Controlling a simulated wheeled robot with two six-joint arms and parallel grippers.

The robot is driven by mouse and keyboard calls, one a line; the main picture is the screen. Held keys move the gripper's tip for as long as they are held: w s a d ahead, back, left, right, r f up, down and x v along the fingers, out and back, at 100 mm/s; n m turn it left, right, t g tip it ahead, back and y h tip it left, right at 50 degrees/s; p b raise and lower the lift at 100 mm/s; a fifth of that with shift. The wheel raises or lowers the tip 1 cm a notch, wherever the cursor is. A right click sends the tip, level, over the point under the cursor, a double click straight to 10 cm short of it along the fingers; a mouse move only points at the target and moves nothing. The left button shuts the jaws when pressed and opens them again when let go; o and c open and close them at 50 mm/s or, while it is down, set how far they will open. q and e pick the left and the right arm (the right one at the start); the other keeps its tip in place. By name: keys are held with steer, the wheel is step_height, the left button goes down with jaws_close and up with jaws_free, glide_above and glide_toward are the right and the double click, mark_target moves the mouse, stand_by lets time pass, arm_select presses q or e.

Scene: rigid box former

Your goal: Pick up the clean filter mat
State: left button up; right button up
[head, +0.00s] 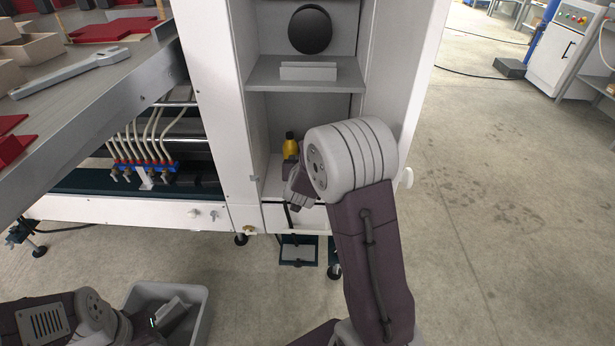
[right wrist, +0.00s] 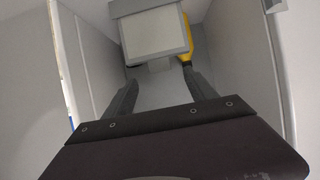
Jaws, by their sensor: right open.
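My right gripper (head: 297,188) reaches into the lower compartment of the white cabinet, partly hidden by my wrist in the head view. In the right wrist view its two fingers (right wrist: 162,92) are apart with nothing between the tips. Ahead of them is a pale rectangular panel with a grey edge (right wrist: 155,36), apart from the fingers; I cannot tell if it is the clean filter mat. A pale flat block (head: 308,72) lies on the upper shelf. My left gripper (head: 160,320) is low at the grey bin; its jaws are unclear.
A yellow bottle (head: 290,147) stands in the lower compartment, and it also shows right of the panel (right wrist: 186,48). Cabinet walls (right wrist: 247,70) flank the right gripper closely. The grey shelf (head: 270,82) is above. A grey bin (head: 199,318) stands on the floor.

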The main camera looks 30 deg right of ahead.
steer(key=b+x, duration=0.5)
steer(key=x, duration=0.4)
steer(key=shift+r+b, duration=0.15)
steer(key=shift+b, duration=0.15)
steer(key=shift+r, duration=0.1)
steer(key=shift+w+d, duration=0.1)
jaws_close()
